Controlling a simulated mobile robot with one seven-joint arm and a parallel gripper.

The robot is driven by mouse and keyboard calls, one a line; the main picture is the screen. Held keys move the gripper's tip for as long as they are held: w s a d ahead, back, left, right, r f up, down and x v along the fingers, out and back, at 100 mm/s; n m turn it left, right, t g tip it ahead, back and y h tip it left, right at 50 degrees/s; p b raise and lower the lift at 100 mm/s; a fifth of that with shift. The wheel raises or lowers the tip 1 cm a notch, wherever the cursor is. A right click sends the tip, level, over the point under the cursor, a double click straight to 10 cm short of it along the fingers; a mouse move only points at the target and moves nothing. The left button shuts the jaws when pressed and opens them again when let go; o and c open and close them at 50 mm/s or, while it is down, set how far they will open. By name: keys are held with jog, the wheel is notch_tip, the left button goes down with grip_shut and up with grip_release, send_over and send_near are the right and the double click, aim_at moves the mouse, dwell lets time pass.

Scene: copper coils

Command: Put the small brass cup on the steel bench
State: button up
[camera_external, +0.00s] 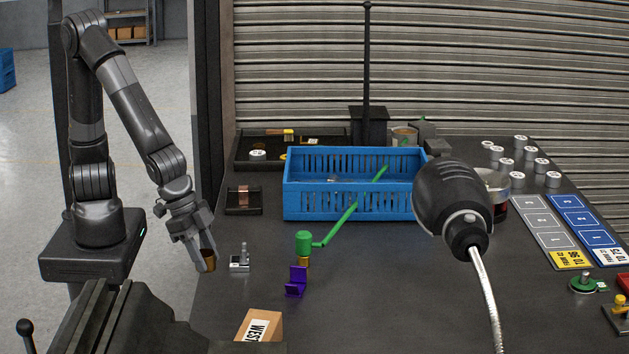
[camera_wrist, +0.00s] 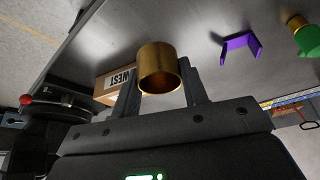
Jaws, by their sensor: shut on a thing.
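The small brass cup (camera_wrist: 159,80) is between my gripper's two fingers in the wrist view, with its round open mouth toward the camera. In the external view the cup (camera_external: 208,260) shows as a small brownish piece at the fingertips. My gripper (camera_external: 205,262) is shut on the cup, at the left edge of the dark steel bench (camera_external: 350,280). The bench surface (camera_wrist: 200,30) also shows behind the cup in the wrist view. I cannot tell whether the cup touches the bench.
A small metal fixture (camera_external: 240,262) stands just right of my gripper. A purple bracket (camera_external: 296,282), a green-headed tool (camera_external: 304,243), a cardboard box (camera_external: 262,326) and a blue crate (camera_external: 350,205) stand around. A vise (camera_external: 130,320) is at the front left. Bare bench lies right of the bracket.

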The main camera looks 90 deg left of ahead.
jog(key=s, duration=0.3)
send_over(250, 301)
jog(key=s, duration=0.2)
jog(key=f, duration=0.7)
jog(key=shift+w+a+f, duration=0.25)
jog(key=shift+a+f, duration=0.1)
jog(key=shift+a, duration=0.05)
jog(key=shift+f, duration=1.95)
jog(key=shift+f, duration=0.2)
jog(key=o, duration=1)
jog(key=shift+c, duration=0.2)
jog(key=shift+r, duration=0.15)
